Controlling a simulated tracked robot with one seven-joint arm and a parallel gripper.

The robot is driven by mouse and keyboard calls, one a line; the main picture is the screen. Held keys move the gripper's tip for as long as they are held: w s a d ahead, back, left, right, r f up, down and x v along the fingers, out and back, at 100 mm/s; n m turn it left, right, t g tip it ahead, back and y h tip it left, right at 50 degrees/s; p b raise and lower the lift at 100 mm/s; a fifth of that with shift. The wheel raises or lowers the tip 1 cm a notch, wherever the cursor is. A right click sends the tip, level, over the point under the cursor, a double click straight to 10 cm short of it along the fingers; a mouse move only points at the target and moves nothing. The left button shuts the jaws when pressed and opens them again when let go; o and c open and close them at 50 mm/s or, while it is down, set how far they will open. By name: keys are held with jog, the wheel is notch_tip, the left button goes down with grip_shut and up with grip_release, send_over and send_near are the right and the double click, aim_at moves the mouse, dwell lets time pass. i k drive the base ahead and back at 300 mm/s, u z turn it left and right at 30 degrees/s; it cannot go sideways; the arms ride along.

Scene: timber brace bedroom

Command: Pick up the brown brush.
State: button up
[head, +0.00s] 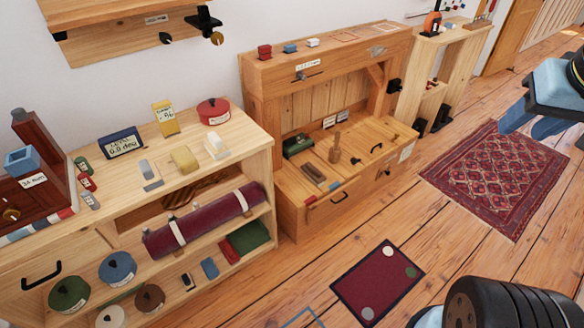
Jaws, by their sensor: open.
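A small brown block-shaped thing (313,173), which looks like the brown brush, lies on the lower deck of the wooden bench (290,210). Its bristles are too small to make out. An upright wooden tool (336,148) stands just right of it, and a green box (297,145) lies behind it. My gripper (545,122) is at the upper right edge, partly cut off by the frame. It is pale blue and black, open, with nothing seen between its fingers. It is well to the right of the bench, apart from the brown thing.
A shelf unit (262,142) with several small items and a rolled maroon bundle (205,218) stands left of the bench. A patterned rug (495,178) and a dark red mat (376,283) lie on the floor. The floor before the bench is mostly clear.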

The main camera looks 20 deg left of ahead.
aim_at(312, 173)
jog(key=u, duration=0.95)
jog(key=i, duration=1.5)
